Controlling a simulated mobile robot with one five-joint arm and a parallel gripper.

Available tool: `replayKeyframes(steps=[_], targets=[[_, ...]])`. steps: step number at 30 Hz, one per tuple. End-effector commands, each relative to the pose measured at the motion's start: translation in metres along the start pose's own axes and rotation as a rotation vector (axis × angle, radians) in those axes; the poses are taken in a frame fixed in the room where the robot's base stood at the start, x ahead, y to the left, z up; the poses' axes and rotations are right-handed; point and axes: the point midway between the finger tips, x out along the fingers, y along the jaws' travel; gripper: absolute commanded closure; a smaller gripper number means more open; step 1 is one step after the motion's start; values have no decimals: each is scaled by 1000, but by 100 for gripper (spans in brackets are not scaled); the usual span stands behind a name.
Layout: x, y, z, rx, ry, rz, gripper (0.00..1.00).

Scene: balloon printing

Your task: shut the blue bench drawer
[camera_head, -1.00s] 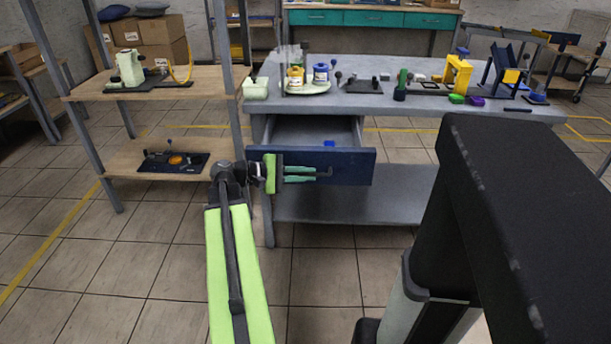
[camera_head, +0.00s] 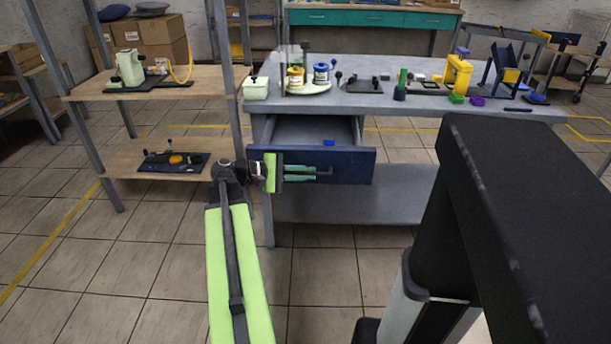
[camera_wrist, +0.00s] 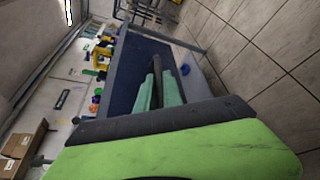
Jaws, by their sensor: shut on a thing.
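The blue bench drawer (camera_head: 350,165) is pulled partly out under the grey bench top, with a small blue thing (camera_head: 328,143) inside it. Its dark bar handle (camera_head: 324,173) is on the front. My gripper (camera_head: 316,172) is at the drawer front, its green fingers reaching from the left and shut on the handle. The fingers hide part of the handle.
The bench top (camera_head: 425,103) carries bottles, a yellow press (camera_head: 457,75) and small coloured blocks. A wooden shelf unit (camera_head: 140,90) stands to the left. A lower bench shelf (camera_head: 350,208) lies under the drawer. The tiled floor in front is clear.

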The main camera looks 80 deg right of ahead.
Motion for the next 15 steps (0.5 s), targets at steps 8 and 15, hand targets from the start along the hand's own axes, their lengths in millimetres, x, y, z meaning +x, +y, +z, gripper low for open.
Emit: replayKeyframes(steps=[8, 15], targets=[[14, 28, -39, -1, 1, -1, 100], [33, 63, -88, -1, 1, -1, 100]])
